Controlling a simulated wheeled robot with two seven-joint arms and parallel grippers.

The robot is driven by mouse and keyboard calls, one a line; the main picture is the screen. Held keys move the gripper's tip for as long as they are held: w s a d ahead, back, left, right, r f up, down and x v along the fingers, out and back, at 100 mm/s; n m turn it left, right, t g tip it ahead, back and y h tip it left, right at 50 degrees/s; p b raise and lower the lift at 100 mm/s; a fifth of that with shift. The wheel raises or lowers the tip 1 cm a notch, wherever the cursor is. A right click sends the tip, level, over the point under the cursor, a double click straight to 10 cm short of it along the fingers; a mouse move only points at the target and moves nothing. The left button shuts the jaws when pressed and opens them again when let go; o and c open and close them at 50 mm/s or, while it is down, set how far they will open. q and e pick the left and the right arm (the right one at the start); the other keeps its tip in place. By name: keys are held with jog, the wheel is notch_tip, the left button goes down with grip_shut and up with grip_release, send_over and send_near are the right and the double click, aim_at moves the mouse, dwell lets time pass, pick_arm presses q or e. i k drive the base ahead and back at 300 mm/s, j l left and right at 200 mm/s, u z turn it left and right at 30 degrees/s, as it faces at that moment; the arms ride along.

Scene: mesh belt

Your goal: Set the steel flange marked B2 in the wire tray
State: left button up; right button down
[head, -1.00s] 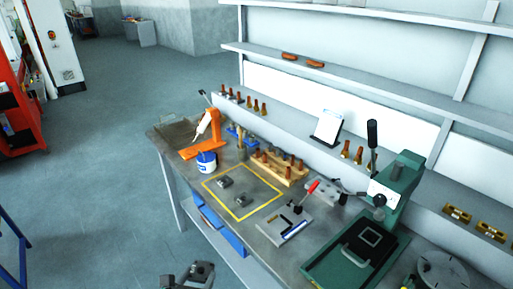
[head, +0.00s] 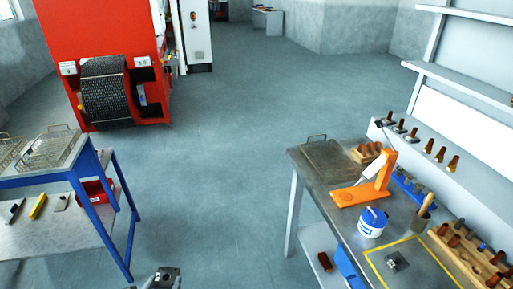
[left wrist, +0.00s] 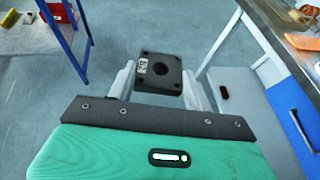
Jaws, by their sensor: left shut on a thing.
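My left gripper (head: 160,278) is at the bottom edge of the head view, shut on a dark square steel flange (left wrist: 160,73). In the left wrist view the flange has a round central hole, corner holes and a small white label, too small to read surely. It is held over the floor between two benches. A wire tray (head: 72,150) lies on the blue-legged bench at left, with another wire tray (head: 8,158) beside it. My right gripper is not in view.
A second flange (head: 397,262) lies inside the yellow outline on the right bench (head: 318,178). Near it stand a blue-white tub (head: 372,224) and an orange stand (head: 362,190). A red machine with a mesh belt (head: 106,92) stands at back left. The floor between is clear.

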aim_at(325, 151)
jog(key=i+j+u, duration=0.1)
jog(key=i, duration=0.6)
jog(key=i+j+u, duration=0.15)
jog(key=i, duration=0.55)
jog(key=i+z, duration=0.2)
jog(key=z, duration=0.2)
jog(key=i+z, duration=0.35)
jog(key=i+j+z, duration=0.1)
jog(key=z, duration=0.3)
jog(key=i+j+z, duration=0.15)
jog(key=z, duration=0.2)
jog(key=i+z, duration=0.25)
jog(key=z, duration=0.15)
jog(key=i+j+z, duration=0.2)
jog(key=z, duration=0.25)
jog(key=i+j+z, duration=0.25)
jog(key=z, duration=0.15)
